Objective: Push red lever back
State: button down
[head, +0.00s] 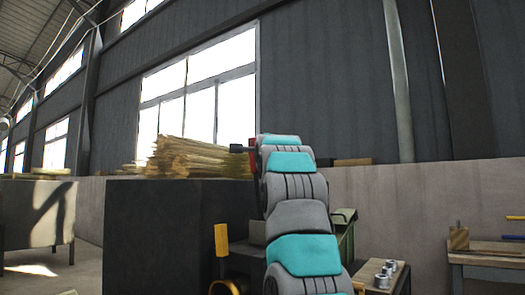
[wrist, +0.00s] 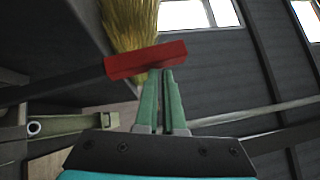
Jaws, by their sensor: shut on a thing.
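The red lever handle (wrist: 145,60) lies across the wrist view, slightly tilted, on the end of a dark bar (wrist: 50,87) that runs to the left. My gripper (wrist: 162,72) has its two green fingers close together, with their tips at the handle's near edge. It is shut on the red lever; the handle partly hides where the tips meet it. In the head view a small strip of the red lever (head: 253,157) shows just left of my arm, which hides my gripper and most of the handle.
A bundle of straw (head: 195,158) lies on top of a large dark block (head: 150,230) left of my arm. A green metal part (head: 345,222) stands just right of my arm. A small bench (head: 388,275) with metal rings is at lower right, a wooden table (head: 490,252) farther right.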

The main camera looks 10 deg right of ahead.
jog(key=s+d+r+b, duration=0.1)
jog(key=s+b, duration=0.4)
jog(key=s, duration=0.7)
jog(key=shift+s+d+r, duration=0.4)
jog(key=shift+d, duration=0.45)
